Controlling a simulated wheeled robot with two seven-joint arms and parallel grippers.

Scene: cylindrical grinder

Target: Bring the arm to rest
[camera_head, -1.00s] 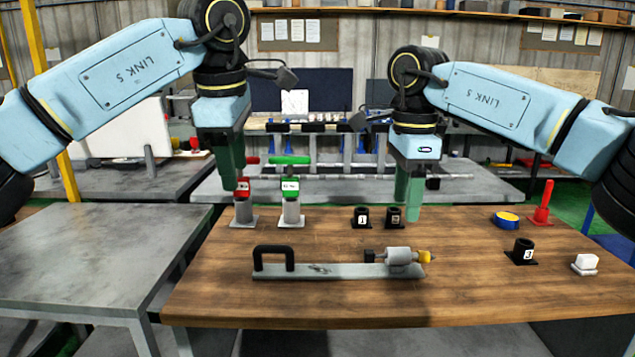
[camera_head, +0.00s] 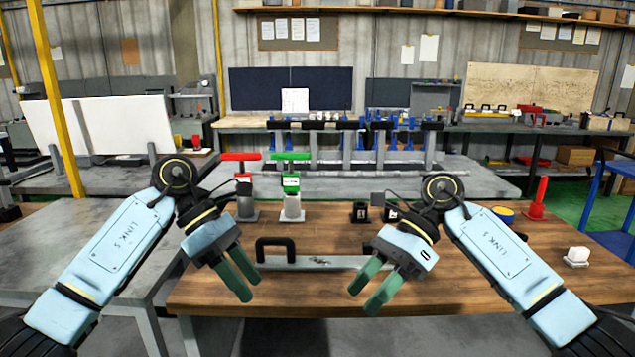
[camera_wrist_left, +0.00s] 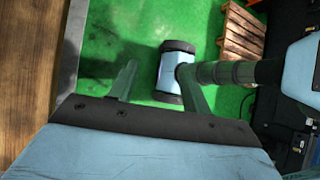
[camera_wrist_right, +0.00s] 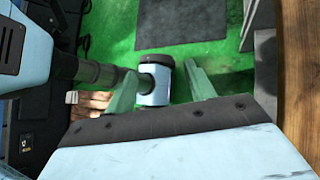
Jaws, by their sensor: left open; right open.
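My left gripper (camera_head: 240,278) hangs at the front left edge of the wooden table, open and empty, its fingers pointing down. Its fingers show apart in the left wrist view (camera_wrist_left: 155,90), over green floor. My right gripper (camera_head: 366,288) is open and empty in front of the grey plate with the black handle (camera_head: 315,263). Its fingers also show apart in the right wrist view (camera_wrist_right: 160,90). My right gripper and forearm hide the plate's right end and some things behind it.
On the wooden table (camera_head: 290,292) stand a red-topped holder (camera_head: 244,200), a green-topped holder (camera_head: 291,200), black cups (camera_head: 360,211), a red upright piece (camera_head: 538,198) and a white block (camera_head: 577,255). A grey table (camera_head: 60,262) adjoins at left.

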